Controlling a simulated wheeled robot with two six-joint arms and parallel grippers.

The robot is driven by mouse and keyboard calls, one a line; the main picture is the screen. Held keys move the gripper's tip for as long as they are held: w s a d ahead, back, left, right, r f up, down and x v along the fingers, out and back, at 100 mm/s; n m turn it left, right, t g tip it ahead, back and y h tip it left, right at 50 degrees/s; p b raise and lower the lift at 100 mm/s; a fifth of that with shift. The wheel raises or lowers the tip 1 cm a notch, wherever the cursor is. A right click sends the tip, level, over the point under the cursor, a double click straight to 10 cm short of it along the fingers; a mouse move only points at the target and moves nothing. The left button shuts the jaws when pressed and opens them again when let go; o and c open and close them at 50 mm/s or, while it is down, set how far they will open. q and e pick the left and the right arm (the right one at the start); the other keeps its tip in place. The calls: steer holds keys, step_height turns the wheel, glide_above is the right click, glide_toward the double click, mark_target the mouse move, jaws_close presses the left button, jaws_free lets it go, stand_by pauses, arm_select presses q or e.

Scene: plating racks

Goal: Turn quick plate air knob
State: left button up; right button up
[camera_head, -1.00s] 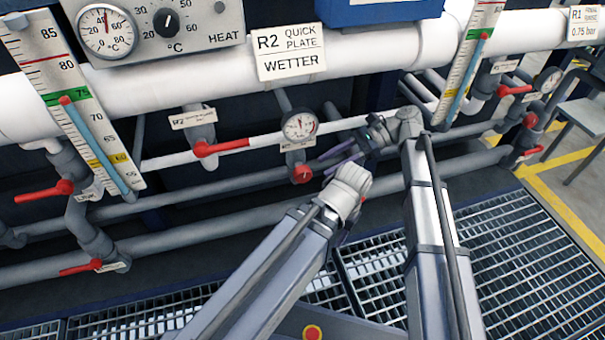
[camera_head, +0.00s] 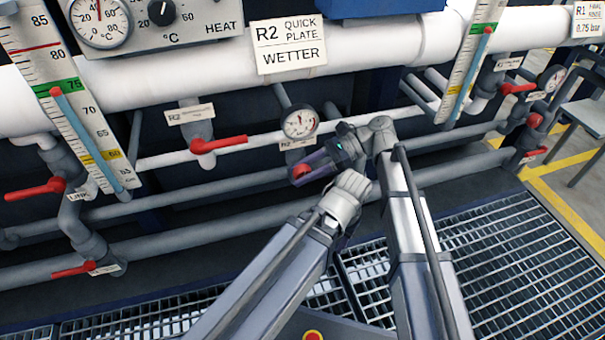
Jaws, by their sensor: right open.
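The red air knob (camera_head: 300,171) sits on the pipework just below a round pressure gauge (camera_head: 299,122), under the R2 QUICK PLATE WETTER sign (camera_head: 288,44). My right gripper (camera_head: 306,167) is open at the knob, coming from the right. Its dark purple fingers reach past the knob's upper and lower edges. I cannot tell whether they touch it. The knob's right side is partly hidden by the gripper. My left arm comes in from below, its pale wrist just under the right gripper. The left jaws are hidden behind that wrist.
A red lever valve (camera_head: 218,144) is left of the gauge, with more red levers (camera_head: 35,189) at far left. Tall thermometer scales (camera_head: 72,95) stand on both sides. A thick white pipe (camera_head: 180,80) crosses above. Metal grating (camera_head: 500,260) covers the floor at right.

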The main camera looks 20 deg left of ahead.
steer(key=shift+c, duration=0.3)
jaws_close()
steer(key=y+b, duration=0.1)
steer(key=b, duration=0.1)
steer(key=g+b, duration=0.1)
steer(key=b, duration=0.1)
steer(key=shift+f+y+b, duration=0.3)
steer(key=shift+y+b, duration=0.05)
steer(key=shift+y, duration=0.05)
steer(key=shift+r+b, duration=0.2)
steer(key=shift+b, duration=0.15)
steer(key=shift+r+g+y, duration=0.1)
steer(key=shift+g+y, duration=0.2)
steer(key=shift+o, duration=0.3)
jaws_free()
